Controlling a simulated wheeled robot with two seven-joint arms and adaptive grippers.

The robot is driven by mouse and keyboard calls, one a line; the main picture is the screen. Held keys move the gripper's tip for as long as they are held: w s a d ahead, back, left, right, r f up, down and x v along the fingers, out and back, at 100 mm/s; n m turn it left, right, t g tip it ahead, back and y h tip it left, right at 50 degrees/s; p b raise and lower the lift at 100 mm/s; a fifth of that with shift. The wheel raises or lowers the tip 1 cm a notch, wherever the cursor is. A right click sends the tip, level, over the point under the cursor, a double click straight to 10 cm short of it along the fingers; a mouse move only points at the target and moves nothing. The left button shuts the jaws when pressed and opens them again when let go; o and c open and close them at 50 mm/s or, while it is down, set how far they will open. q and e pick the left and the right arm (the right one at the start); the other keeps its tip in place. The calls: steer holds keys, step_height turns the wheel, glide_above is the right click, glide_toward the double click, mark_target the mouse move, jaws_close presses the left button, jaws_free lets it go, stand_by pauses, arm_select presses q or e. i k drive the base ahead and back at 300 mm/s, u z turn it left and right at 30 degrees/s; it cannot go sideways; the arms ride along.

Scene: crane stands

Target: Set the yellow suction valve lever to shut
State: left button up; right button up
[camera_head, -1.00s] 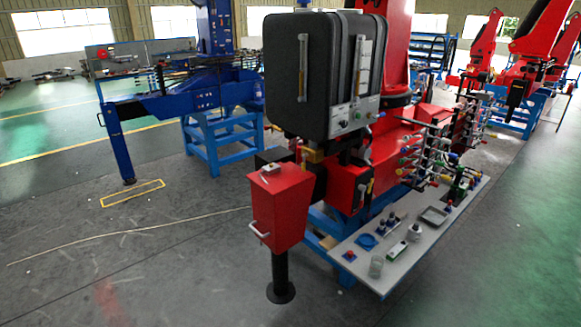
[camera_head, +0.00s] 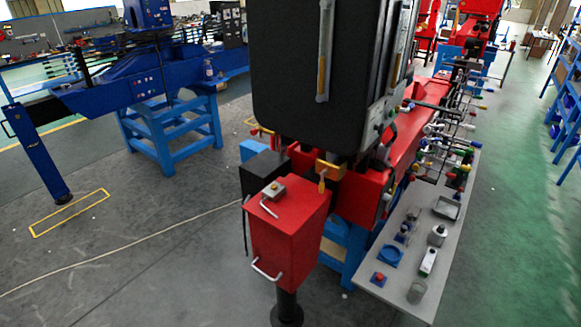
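A yellow lever (camera_head: 322,182) hangs down from a gold-coloured valve body (camera_head: 329,168) below the large black tank (camera_head: 318,75). It looks to be the suction valve lever; it is small here, and any marking for open or shut cannot be read. It points roughly straight down, beside the top of the red box. Neither of my grippers is in the head view, so their state cannot be seen.
A red box (camera_head: 287,235) on a black post stands in front of the valve. A grey bench (camera_head: 400,285) with bottles and small parts is at the right. A blue stand (camera_head: 170,130) is at the left. Grey floor is open at the lower left.

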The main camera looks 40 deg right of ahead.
mark_target(322, 183)
steer(key=i, duration=5.9)
steer(key=z, duration=5)
steer(key=i, duration=1.7)
